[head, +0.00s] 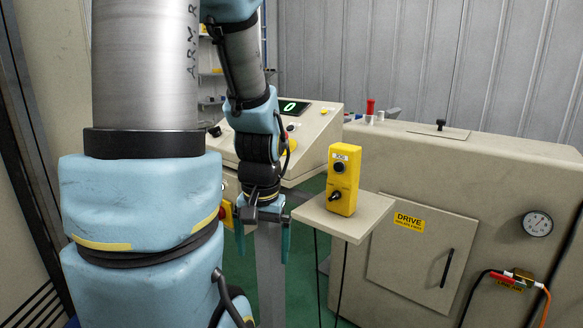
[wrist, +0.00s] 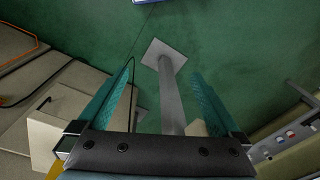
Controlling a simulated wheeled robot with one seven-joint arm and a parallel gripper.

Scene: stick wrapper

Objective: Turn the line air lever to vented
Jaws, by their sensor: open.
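A small valve fitting (head: 513,278) with red and orange parts and a yellow tag sits low on the front of the beige machine at the far right in the head view. It appears to be the line air valve. It is too small to tell which way its lever points. My gripper (head: 262,243) points down left of the small shelf, well left of the valve and apart from it. Its two teal fingers are spread with nothing between them. In the wrist view my gripper (wrist: 161,85) is open above the green floor, and no valve is identifiable there.
A yellow control box (head: 343,180) stands on a shelf (head: 352,222) close right of my gripper. A console (head: 313,136) is behind it. The machine carries a door (head: 420,252) and a gauge (head: 537,224). Black and orange hoses run from the valve. A post (wrist: 170,100) stands below my gripper.

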